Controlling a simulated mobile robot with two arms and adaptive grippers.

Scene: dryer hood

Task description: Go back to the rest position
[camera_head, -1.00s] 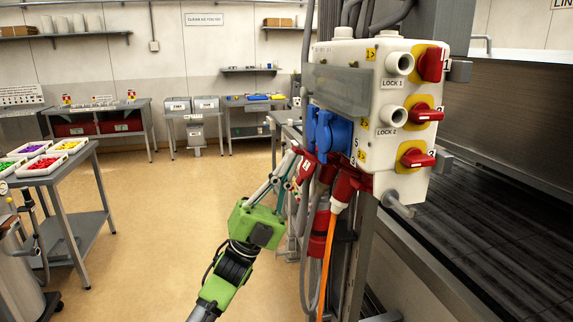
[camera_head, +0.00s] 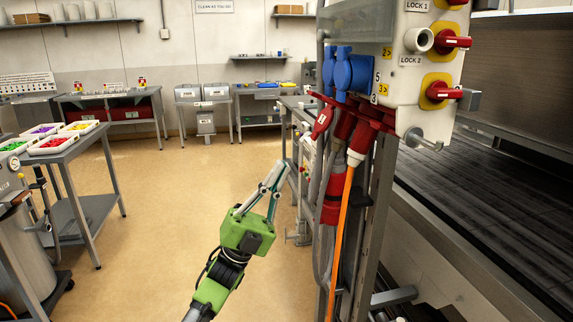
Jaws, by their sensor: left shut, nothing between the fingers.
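My left gripper (camera_head: 280,168), green with grey linkage fingers, reaches up from the bottom centre. It is shut and holds nothing. Its tips point up, left of the white socket box (camera_head: 400,85) and its red plugs in the picture, with a visible gap. A red plug (camera_head: 322,122) and another red plug (camera_head: 361,142) with an orange cable (camera_head: 341,235) hang under the box. Blue sockets (camera_head: 346,73) and red rotary switches (camera_head: 441,91) sit on its faces. The box's top is cut off by the frame. My right gripper is out of view.
A steel post and cables stand just right of my left gripper. A dark conveyor bed (camera_head: 500,225) lies at the right. A table with trays of coloured parts (camera_head: 70,145) stands at the left. The floor (camera_head: 170,210) between is clear.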

